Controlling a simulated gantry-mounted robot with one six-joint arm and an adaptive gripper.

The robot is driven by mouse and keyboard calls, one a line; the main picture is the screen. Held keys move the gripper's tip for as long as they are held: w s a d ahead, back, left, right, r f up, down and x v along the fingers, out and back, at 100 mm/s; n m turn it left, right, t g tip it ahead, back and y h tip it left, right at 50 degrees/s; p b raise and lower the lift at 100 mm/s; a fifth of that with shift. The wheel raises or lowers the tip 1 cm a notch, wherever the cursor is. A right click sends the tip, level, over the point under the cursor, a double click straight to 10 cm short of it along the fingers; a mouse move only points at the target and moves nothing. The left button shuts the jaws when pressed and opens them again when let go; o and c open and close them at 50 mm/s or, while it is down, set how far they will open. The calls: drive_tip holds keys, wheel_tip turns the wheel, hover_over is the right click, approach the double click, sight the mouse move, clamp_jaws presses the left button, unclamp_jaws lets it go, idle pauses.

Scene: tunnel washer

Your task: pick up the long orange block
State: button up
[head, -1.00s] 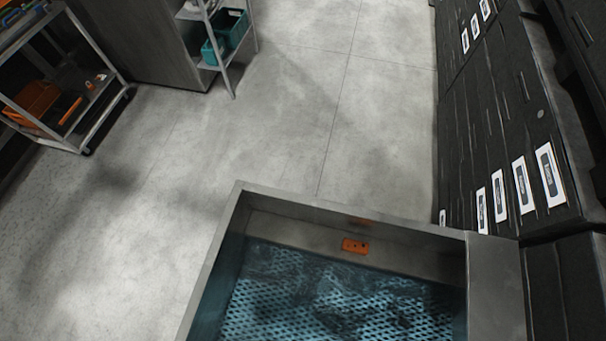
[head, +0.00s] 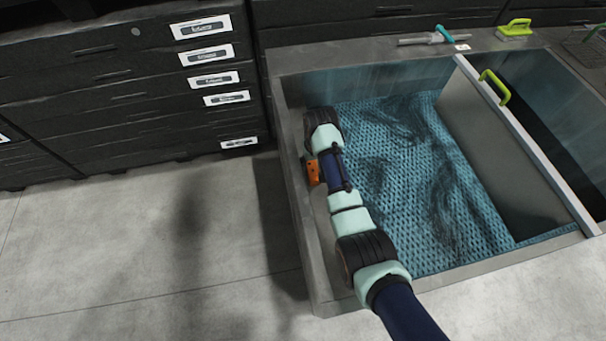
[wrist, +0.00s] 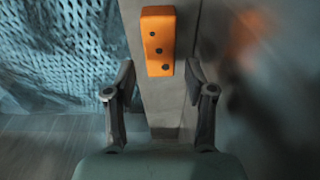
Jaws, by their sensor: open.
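The orange block (wrist: 157,42) has dark round holes on its face. In the wrist view it lies over a narrow grey strip, beside the blue mesh. My gripper (wrist: 160,72) is open and empty in that view, its two fingertips apart on either side of the block's near end. The block's far part extends beyond the fingertips. I cannot tell whether a finger touches it. In the head view the block (head: 314,172) shows at the tank's left inner side, partly covered by my arm. My fingers cannot be made out there.
The grey metal tank (head: 300,225) has raised walls close to my arm. Its blue mesh floor (head: 420,200) is broad and open. A partition (head: 530,140) separates a darker bay with a green handle (head: 494,87). Dark labelled drawers (head: 110,80) stand at the left.

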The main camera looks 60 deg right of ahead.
sight(313, 170)
drive_tip(key=f+b, duration=0.1)
drive_tip(key=f, duration=0.1)
drive_tip(key=f+b, duration=0.3)
drive_tip(key=f, duration=0.1)
drive_tip(key=shift+w+d+f, duration=0.15)
drive_tip(key=shift+w+d, duration=0.05)
drive_tip(key=shift+d, duration=0.1)
drive_tip(key=shift+c, duration=0.5)
drive_tip(key=c, duration=0.9)
wheel_tip(313, 170, up, 20)
drive_tip(key=p, duration=0.9)
